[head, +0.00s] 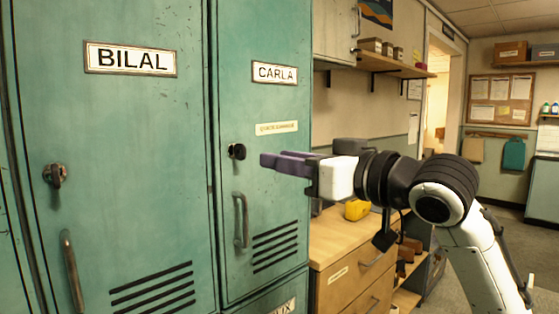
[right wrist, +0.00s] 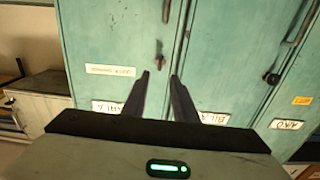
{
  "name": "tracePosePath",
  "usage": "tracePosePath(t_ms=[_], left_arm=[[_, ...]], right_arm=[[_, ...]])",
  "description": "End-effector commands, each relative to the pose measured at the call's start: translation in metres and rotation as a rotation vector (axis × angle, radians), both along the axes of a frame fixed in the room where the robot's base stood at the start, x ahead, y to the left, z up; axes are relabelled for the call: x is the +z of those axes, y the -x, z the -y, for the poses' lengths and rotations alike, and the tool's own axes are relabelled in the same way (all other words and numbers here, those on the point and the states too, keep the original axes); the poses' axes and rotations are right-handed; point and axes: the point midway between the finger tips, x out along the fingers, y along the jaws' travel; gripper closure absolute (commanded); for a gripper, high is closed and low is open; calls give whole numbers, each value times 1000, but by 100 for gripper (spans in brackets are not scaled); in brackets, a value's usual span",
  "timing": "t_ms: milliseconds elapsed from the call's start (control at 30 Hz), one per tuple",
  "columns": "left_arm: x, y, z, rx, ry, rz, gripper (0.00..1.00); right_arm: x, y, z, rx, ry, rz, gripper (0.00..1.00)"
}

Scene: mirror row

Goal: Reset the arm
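My right gripper (head: 266,161) reaches in from the right in the head view, in front of the CARLA locker door (head: 262,105). Its dark purple fingers point left, near a black lock knob (head: 237,151); a small gap shows between tips and knob. In the right wrist view the fingers (right wrist: 160,76) stand apart with nothing between them. The CARLA knob (right wrist: 159,62) shows just beyond the tips, and the lockers appear upside down. My left gripper is in neither view.
The BILAL locker (head: 130,120) stands to the left, with a lock (head: 55,175) and a handle (head: 72,270). The CARLA handle (head: 241,220) is below the knob. A wooden drawer cabinet (head: 335,250) with a yellow object (head: 357,210) stands beside the lockers, under a shelf (head: 385,63).

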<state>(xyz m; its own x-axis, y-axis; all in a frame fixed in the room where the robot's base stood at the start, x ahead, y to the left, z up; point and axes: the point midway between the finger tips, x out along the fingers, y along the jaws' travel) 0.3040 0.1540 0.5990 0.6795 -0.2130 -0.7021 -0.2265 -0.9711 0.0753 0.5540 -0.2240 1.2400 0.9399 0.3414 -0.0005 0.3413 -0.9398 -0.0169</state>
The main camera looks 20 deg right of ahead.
Motion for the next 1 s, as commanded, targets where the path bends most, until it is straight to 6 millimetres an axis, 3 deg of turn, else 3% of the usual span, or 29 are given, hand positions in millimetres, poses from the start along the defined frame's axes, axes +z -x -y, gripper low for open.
tracePosePath(t_ms=[333,467,567,733,867,1000], left_arm=[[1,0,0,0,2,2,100],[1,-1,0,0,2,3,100],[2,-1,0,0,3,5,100],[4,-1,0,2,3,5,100],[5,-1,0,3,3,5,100],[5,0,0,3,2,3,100]], right_arm=[[-2,-1,0,0,0,-2,74],[-32,-13,-4,3,-5,-40,74],[-87,-29,-10,4,-13,-102,74],[-215,-39,-21,-10,-18,-231,74],[-313,-23,-28,-30,-6,-329,74],[-413,17,-36,-52,18,-436,74]])
